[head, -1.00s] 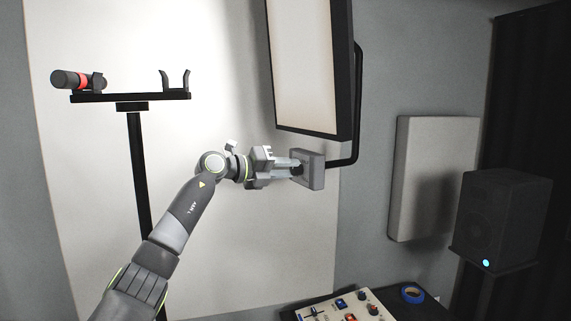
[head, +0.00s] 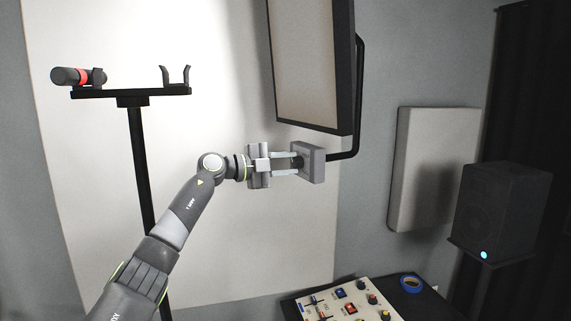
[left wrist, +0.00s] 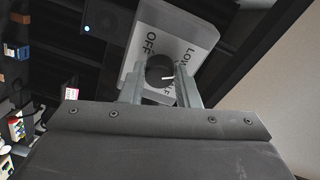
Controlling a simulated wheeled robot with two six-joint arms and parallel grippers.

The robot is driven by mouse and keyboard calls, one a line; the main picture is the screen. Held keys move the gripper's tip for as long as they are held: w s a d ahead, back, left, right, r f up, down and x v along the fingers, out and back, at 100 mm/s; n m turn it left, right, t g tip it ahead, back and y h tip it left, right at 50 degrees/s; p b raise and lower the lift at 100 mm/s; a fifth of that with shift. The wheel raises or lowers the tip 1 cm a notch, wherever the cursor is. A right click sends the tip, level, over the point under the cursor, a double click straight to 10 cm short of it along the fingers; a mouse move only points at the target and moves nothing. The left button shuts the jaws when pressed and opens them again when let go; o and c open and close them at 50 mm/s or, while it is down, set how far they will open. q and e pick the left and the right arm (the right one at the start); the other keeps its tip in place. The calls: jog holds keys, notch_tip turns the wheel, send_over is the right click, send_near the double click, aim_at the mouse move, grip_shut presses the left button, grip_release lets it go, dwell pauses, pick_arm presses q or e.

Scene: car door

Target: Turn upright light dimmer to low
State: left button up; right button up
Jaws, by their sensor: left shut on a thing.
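The light dimmer is a grey box (head: 310,163) mounted at the lower right of the light panel (head: 312,70). In the left wrist view its plate (left wrist: 190,30) reads "OFF" and "LOW", with another word partly covered. My left gripper (head: 291,165) reaches the box from the left and is shut on the round dark knob (left wrist: 158,68), one finger on each side. A white mark on the knob points right in the wrist view, near the right finger. The panel face looks dull grey-beige. My right gripper is not in view.
A black stand (head: 136,150) with a red-banded cylinder (head: 78,76) is at left. A control board (head: 345,303) and blue tape roll (head: 411,283) lie low in front. A speaker (head: 502,212) stands at right. A dark pipe (head: 358,100) runs beside the panel.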

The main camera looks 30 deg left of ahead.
pick_arm(q)
jog(key=shift+n, duration=1.1)
jog(key=o, duration=1)
jog(key=shift+w+d, duration=0.15)
